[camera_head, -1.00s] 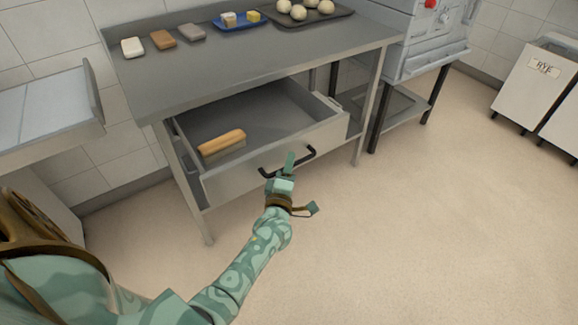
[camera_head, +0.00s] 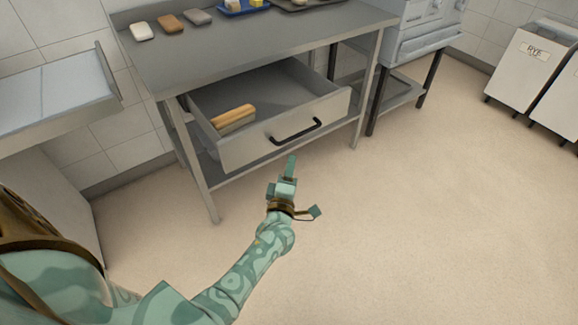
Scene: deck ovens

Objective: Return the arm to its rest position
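My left arm comes in from the lower left, and its green patterned gripper (camera_head: 289,170) is in front of the open drawer (camera_head: 262,148). The gripper is below the drawer's black handle (camera_head: 296,132) and looks apart from it. My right gripper is not in view.
The drawer sticks out from a steel table (camera_head: 240,52) with several blocks and trays on top. A grey shelf or counter (camera_head: 60,95) is at the left. An oven stand (camera_head: 405,95) and a white bin labelled RYE (camera_head: 530,65) are at the right. The floor to the right is clear.

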